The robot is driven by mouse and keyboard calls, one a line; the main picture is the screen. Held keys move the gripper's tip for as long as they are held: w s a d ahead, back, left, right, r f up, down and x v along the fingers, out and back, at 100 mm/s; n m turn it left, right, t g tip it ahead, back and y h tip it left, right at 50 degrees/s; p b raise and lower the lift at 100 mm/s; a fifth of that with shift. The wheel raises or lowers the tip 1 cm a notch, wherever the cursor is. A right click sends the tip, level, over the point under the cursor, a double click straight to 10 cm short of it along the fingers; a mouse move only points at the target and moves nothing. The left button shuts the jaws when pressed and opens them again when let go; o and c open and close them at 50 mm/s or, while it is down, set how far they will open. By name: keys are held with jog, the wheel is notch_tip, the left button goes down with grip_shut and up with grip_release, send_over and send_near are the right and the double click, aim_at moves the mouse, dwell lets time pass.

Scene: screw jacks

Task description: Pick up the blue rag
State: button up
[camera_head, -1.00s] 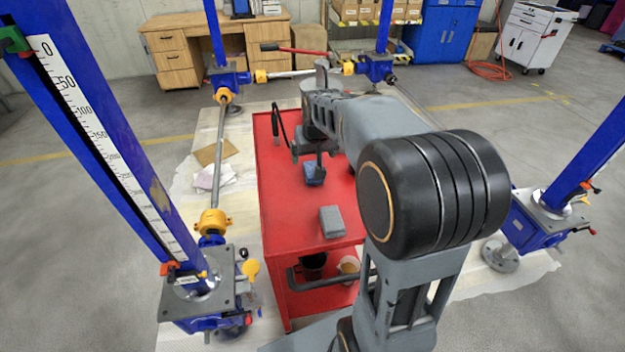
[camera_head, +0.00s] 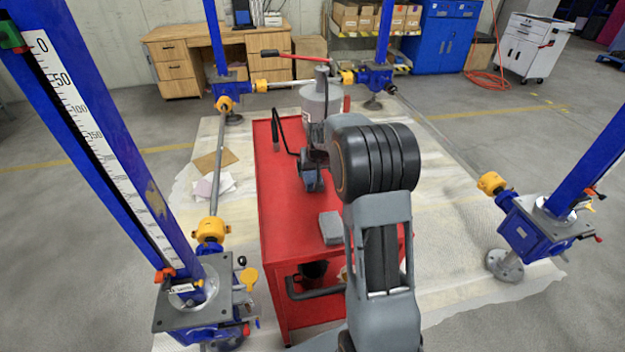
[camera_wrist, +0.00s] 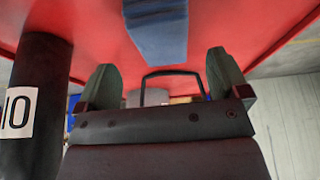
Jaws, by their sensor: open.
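In the wrist view the rag (camera_wrist: 156,30) is a folded blue piece at the top middle. My gripper (camera_head: 308,168) is low over the cart close to the rag, partly hidden by my own arm. In the wrist view the gripper (camera_wrist: 165,80) has its two fingers wide apart with nothing between them. The rag shows beyond the fingertips, roughly in line with the gap. I cannot tell the exact height of the fingers.
A grey cylinder (camera_head: 315,103) with a red-handled lever and black hose stands behind the rag; a dark cylinder marked 10 (camera_wrist: 32,100) shows left in the wrist view. Blue screw jacks (camera_head: 195,300) stand around the cart.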

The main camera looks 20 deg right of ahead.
aim_at(313, 175)
jog(key=x, duration=0.4)
jog(key=shift+w+a+f, duration=0.1)
jog(key=shift+w+f, duration=0.1)
jog(key=shift+f, duration=0.15)
jog(key=shift+f, duration=0.2)
jog(key=c, duration=1)
jog(key=shift+r, duration=0.1)
